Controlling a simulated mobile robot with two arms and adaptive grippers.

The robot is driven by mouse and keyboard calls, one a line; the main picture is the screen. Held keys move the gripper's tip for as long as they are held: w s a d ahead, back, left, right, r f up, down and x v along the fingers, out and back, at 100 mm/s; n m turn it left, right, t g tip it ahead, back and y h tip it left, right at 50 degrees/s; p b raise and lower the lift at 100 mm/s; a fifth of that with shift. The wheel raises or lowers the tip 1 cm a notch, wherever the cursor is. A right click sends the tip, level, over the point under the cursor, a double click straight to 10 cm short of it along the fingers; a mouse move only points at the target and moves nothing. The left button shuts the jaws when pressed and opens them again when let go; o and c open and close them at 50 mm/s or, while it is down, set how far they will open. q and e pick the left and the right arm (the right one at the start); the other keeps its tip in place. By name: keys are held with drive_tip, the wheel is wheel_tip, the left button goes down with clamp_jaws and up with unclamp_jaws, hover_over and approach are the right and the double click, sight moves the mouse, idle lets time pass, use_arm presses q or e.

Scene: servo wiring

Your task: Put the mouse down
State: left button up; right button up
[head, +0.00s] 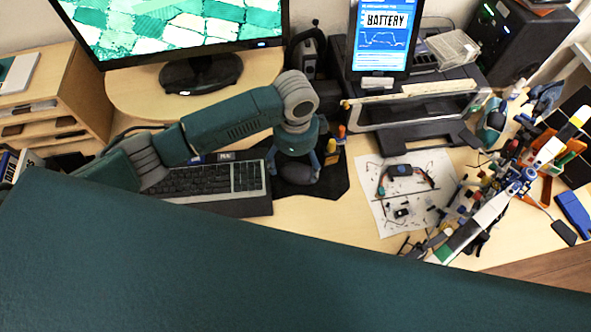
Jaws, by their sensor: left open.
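The grey mouse (298,174) sits on the black mouse pad (327,187), right of the keyboard. My left gripper (299,162) points down over it, with its fingers apart on either side of the mouse. The gripper partly hides the mouse. I cannot tell whether the fingers touch it. My right gripper does not show.
The black keyboard (205,182) lies left of the pad. A white sheet with small electronics (410,172) lies to the right, beside cluttered tools and a quadcopter-like frame (522,180). A monitor (180,30) and a battery display (385,38) stand behind. My own teal body covers the foreground.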

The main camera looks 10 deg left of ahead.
sight(296, 174)
use_arm(q)
wheel_tip(296, 174, up, 6)
drive_tip(key=shift+s, duration=0.1)
idle(0.7)
